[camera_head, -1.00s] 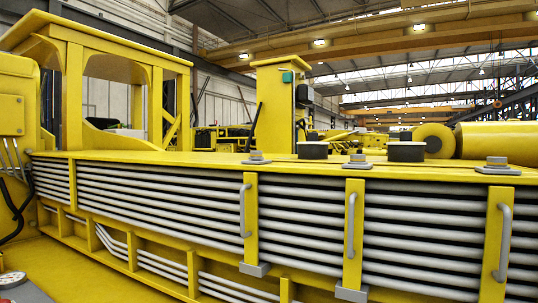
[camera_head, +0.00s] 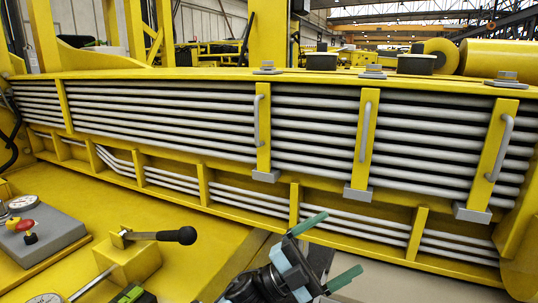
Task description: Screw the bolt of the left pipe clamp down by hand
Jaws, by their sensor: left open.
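The left pipe clamp (camera_head: 263,154) is an upright yellow bar with a grey handle, standing across the stacked grey pipes. Its grey bolt (camera_head: 266,64) stands on a flat washer on the yellow top ledge, above the bar. A middle clamp (camera_head: 361,160) and a right clamp (camera_head: 492,150) look alike, each with a grey bolt above. My left gripper (camera_head: 326,252) is at the bottom centre, its two green-tipped fingers spread wide and empty. It is well below the left clamp and apart from it. My right gripper is not in view.
The grey pipes (camera_head: 160,115) run along the yellow boom side. Black round caps (camera_head: 321,61) stand on the top ledge between bolts. At lower left are a black-knobbed lever (camera_head: 180,236) and a grey control box (camera_head: 40,238) with a red button.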

